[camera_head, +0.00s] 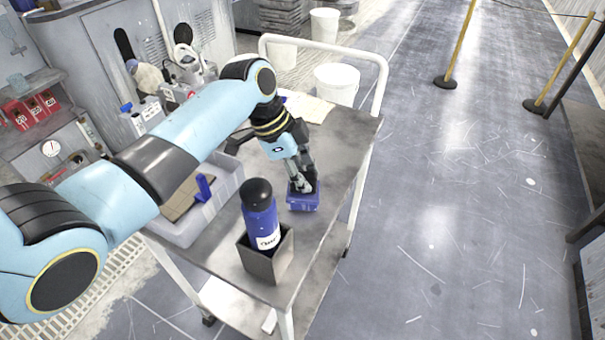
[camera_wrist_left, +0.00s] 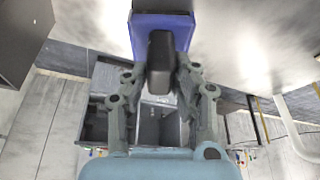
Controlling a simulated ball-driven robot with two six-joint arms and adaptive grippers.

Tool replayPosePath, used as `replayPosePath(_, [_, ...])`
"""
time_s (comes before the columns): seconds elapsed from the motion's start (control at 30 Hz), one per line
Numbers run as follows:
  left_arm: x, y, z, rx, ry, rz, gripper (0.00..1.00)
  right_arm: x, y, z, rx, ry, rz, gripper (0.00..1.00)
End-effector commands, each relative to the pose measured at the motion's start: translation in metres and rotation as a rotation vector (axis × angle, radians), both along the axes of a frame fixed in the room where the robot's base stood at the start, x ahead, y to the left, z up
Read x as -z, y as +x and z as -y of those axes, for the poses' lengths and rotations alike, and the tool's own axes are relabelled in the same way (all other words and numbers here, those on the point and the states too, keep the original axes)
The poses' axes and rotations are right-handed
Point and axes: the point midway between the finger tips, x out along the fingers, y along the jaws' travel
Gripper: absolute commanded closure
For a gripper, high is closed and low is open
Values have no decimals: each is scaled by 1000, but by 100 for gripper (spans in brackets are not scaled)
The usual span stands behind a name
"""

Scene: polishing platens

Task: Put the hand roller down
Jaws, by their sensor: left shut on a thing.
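My left gripper (camera_head: 301,184) points down over the grey cart top. It is shut on the black handle of a blue, block-like thing, which I take to be the hand roller (camera_head: 304,202). In the left wrist view, the hand roller (camera_wrist_left: 160,22) shows its blue body at the top, with the black handle between the fingertips of the left gripper (camera_wrist_left: 160,82). I cannot tell whether the hand roller touches the cart top (camera_head: 344,148) or hangs just above it. My right gripper is in neither view.
A blue bottle (camera_head: 261,221) with a black cap stands in a dark square holder (camera_head: 262,265), near the hand roller. A grey bin (camera_head: 188,231) lies left, partly behind my arm. The cart's white handle (camera_head: 335,45) rises at the far end. Bare cart top lies right of the roller.

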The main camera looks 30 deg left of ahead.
Motion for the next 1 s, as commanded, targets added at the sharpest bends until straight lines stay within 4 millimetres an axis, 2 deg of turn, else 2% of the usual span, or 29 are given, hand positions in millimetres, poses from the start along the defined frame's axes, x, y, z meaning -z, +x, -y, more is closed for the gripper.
replayPosePath(0.3, [12, -4, -2, -1, 6, -10, 100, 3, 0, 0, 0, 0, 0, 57])
replayPosePath(0.33, [13, -5, -2, -1, 7, -13, 72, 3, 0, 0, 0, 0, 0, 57])
replayPosePath(0.5, [12, -4, -2, -1, 6, -10, 51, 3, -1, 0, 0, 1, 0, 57])
replayPosePath(0.77, [9, -2, -1, -1, 4, -6, 51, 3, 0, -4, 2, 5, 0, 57])
replayPosePath(0.87, [1, -2, -1, -1, 4, -3, 51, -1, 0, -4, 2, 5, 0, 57])
replayPosePath(1.0, [-21, -4, -9, 0, 6, -1, 51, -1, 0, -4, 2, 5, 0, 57])
